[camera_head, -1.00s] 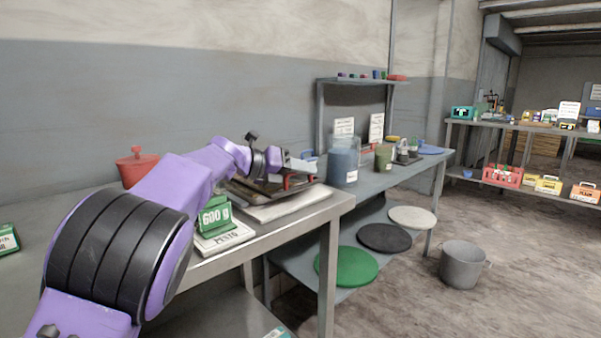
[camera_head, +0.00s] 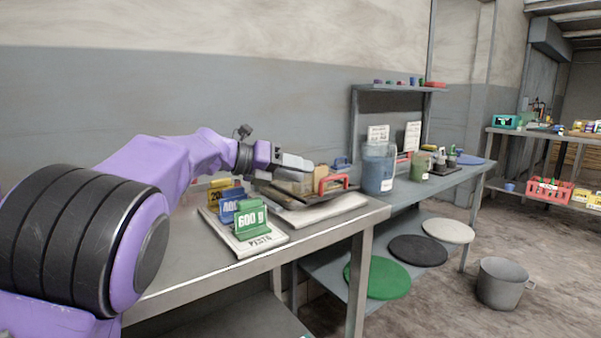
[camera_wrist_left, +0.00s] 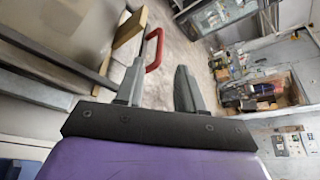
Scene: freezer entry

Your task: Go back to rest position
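My left gripper (camera_head: 308,166) is at the end of the purple arm above the metal bench (camera_head: 190,262). In the left wrist view its two fingers (camera_wrist_left: 160,90) stand apart with nothing between them, so it is open. A red handle (camera_head: 334,182) is close to the gripper in the head view, on a dark tray-like item over a pale board (camera_head: 325,216). The red handle also shows beside one finger in the wrist view (camera_wrist_left: 154,50), apart from the grip. My right gripper is not in view.
A white pesto board (camera_head: 243,242) holds a green 600 g marker (camera_head: 250,220), a blue marker (camera_head: 229,206) and a yellow marker (camera_head: 217,188), near my forearm. A blue jar (camera_head: 378,168) stands on the second table. A grey bucket (camera_head: 502,283) is on the floor.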

